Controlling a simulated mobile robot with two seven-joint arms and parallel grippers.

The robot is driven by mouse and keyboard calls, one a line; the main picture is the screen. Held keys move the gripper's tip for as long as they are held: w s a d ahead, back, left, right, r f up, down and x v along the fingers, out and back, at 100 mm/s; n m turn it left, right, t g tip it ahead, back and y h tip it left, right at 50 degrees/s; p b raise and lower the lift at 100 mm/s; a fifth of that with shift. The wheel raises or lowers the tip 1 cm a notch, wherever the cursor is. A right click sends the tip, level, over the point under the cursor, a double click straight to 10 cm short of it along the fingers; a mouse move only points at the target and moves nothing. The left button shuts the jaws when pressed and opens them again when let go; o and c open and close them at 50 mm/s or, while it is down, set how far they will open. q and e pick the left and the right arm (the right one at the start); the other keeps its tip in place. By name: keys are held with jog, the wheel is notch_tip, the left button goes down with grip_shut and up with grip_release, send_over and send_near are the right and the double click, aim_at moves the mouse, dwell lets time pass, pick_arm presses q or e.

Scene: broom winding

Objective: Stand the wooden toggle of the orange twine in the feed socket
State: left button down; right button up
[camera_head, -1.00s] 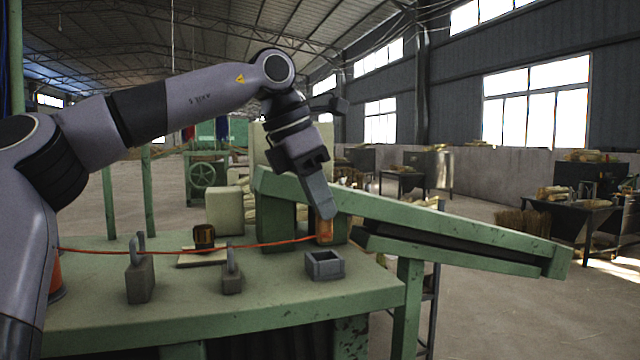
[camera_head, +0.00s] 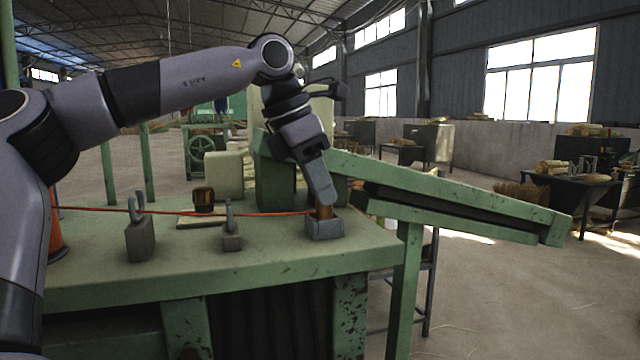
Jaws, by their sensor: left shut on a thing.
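My left gripper (camera_head: 321,193) points down over the feed socket and is shut on the wooden toggle. The brown toggle (camera_head: 324,212) is roughly upright. Its lower end is hidden behind the front wall of the grey square feed socket (camera_head: 325,231) and appears to be inside it; whether it touches the bottom cannot be seen. The orange twine (camera_head: 270,215) runs from the toggle leftward, nearly level, past two grey eyelet blocks, the nearer left one (camera_head: 139,242) and the right one (camera_head: 232,238). My right gripper is not in view.
An orange spool or cone (camera_head: 56,240) stands at the left, partly behind my arm. A dark copper-banded cylinder (camera_head: 203,199) sits on the green table (camera_head: 280,262). A green sloping machine beam (camera_head: 450,195) extends right behind the socket. The tabletop front is clear.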

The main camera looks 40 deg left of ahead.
pick_arm(q)
jog(key=c, duration=1)
grip_release()
jog(key=shift+r, duration=0.1)
jog(key=v, duration=0.7)
jog(key=shift+s, duration=0.1)
